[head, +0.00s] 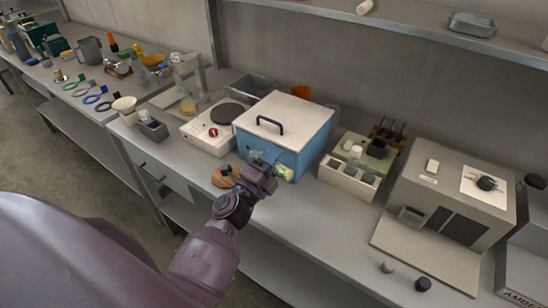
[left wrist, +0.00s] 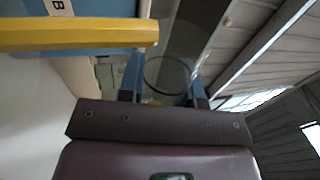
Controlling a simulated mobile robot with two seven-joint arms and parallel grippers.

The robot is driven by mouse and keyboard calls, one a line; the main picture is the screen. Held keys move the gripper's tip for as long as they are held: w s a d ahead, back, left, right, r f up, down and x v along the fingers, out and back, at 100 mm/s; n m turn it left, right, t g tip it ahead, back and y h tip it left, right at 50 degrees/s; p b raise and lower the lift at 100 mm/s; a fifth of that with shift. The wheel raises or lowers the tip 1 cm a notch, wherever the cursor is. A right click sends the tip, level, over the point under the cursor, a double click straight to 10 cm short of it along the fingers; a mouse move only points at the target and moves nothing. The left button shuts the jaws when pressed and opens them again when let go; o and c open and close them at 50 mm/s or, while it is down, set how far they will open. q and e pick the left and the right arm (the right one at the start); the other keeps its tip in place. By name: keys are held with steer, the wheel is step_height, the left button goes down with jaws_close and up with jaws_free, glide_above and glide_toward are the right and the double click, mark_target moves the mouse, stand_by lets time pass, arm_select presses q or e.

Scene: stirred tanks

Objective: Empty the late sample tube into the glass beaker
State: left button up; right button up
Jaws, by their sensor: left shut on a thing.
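My left gripper (head: 279,170) is in front of the blue box with the white lid (head: 284,122). It is shut on a small clear glass vessel (head: 286,173) with a pale yellow-green tint. In the left wrist view the vessel's round rim (left wrist: 167,58) shows between the two fingers (left wrist: 165,90). I cannot tell whether it is the sample tube or the beaker. A glass flask (head: 187,102) with yellowish contents stands at the back left of the bench. No other tube or beaker is clearly made out. My right gripper is not in view.
A round brown ring (head: 225,177) lies near the bench's front edge, beside my left arm. A hotplate (head: 208,135) stands left of the blue box. A rack with grey-topped blocks (head: 347,177) and a grey machine (head: 445,205) stand to the right. Two small stoppers (head: 423,284) lie at the front right.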

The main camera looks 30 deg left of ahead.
arm_select(q)
steer(key=shift+a+r+n+y+p, duration=0.15)
steer(key=shift+r+n+y+p, duration=0.2)
steer(key=shift+n+p, duration=0.55)
steer(key=shift+a+r+n+y+p, duration=0.1)
steer(key=shift+r+n+y+p, duration=0.25)
steer(key=shift+n+p, duration=0.5)
steer(key=shift+n, duration=0.25)
stand_by(0.3)
